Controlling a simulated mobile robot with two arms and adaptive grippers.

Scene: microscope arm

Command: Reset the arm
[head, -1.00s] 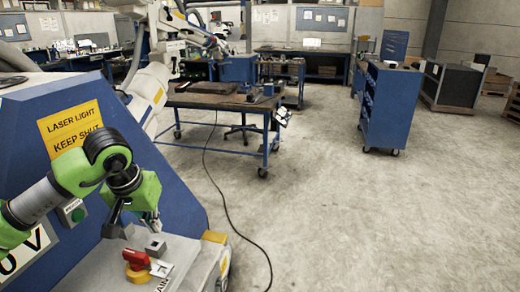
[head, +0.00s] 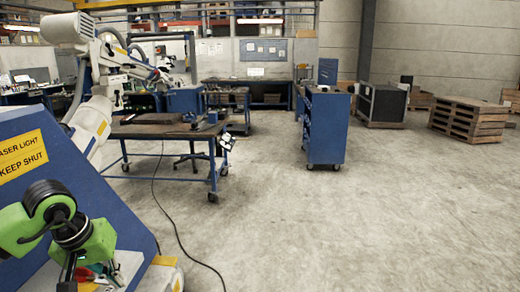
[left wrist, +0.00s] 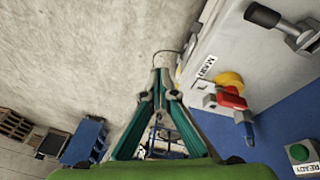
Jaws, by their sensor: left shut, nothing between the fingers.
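My left gripper (head: 68,276) is low at the left of the head view, and its tips show meeting in the left wrist view (left wrist: 160,76). It is shut and empty. In the left wrist view, a red rotary switch (left wrist: 230,99) on a yellow base (left wrist: 229,80) sits on the grey panel, right of my fingers and apart from them. A green button (left wrist: 298,152) labelled READY is on the blue face. A black-handled lever (left wrist: 263,15) is at the top right. A white robot arm (head: 92,112) stands behind the blue cabinet (head: 105,205). My right gripper is out of view.
A blue wheeled workbench (head: 165,130) stands beyond the cabinet, with a black cable (head: 172,225) on the floor. A blue tool cart (head: 327,128) and wooden pallets (head: 470,117) are farther right. The concrete floor (head: 340,220) at centre and right is clear.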

